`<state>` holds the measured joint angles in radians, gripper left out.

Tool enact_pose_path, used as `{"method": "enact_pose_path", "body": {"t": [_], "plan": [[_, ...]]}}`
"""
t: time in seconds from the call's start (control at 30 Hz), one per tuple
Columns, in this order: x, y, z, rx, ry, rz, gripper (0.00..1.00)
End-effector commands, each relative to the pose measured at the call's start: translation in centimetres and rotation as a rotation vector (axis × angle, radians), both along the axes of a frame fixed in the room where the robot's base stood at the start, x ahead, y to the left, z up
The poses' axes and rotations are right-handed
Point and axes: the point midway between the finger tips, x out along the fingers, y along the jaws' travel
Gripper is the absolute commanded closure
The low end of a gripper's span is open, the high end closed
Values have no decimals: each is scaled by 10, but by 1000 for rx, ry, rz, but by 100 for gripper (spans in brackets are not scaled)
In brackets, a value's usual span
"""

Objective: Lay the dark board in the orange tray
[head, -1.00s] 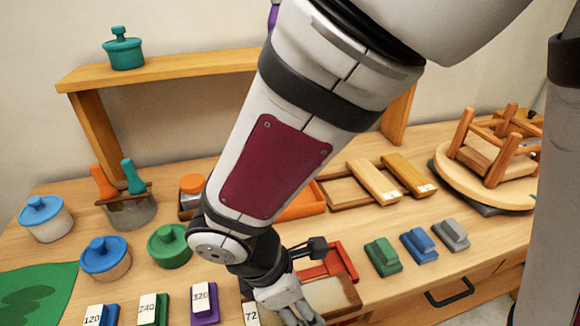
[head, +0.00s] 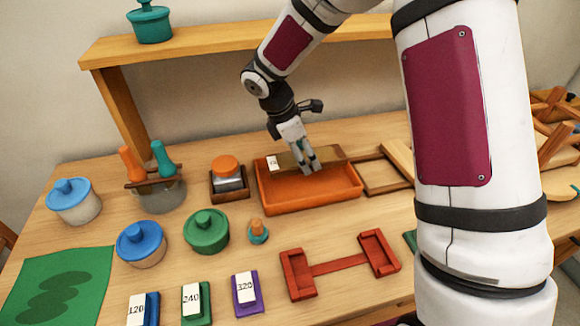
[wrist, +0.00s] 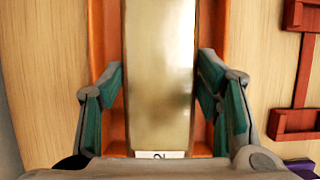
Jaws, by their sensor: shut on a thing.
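The board (head: 297,158) is brown with a white number label at its left end. My gripper (head: 310,166) is shut on it across its width and holds it lengthwise over the back part of the orange tray (head: 312,198). In the wrist view, the board (wrist: 158,75) looks tan and shiny between the teal pads of my gripper (wrist: 160,88). The orange tray (wrist: 108,30) shows along both sides of it. The board hides the tray's back rim; I cannot tell whether it touches the tray floor.
An empty red rack (head: 340,264) lies in front of the tray. A small orange-and-teal piece (head: 257,232) and a green-lidded pot (head: 206,231) stand to the left. An orange-topped jar (head: 228,175) in a wooden holder is just left of the tray. A wooden frame (head: 383,174) lies close right.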

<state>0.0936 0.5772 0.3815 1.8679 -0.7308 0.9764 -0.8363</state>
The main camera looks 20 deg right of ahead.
Motion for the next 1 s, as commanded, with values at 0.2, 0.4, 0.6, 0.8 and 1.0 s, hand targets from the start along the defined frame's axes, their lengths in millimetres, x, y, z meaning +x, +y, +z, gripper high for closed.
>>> {"method": "enact_pose_path", "body": {"t": [0.2, 0.4, 0.6, 0.8, 1.0], "plan": [[2, -3, -6, -1, 0, -2, 76], [2, -2, -20, -2, 0, -2, 76], [2, -2, -39, -1, 1, -1, 76], [2, -2, -55, -2, 1, 0, 76], [2, -1, -63, -1, -1, -1, 76]]}}
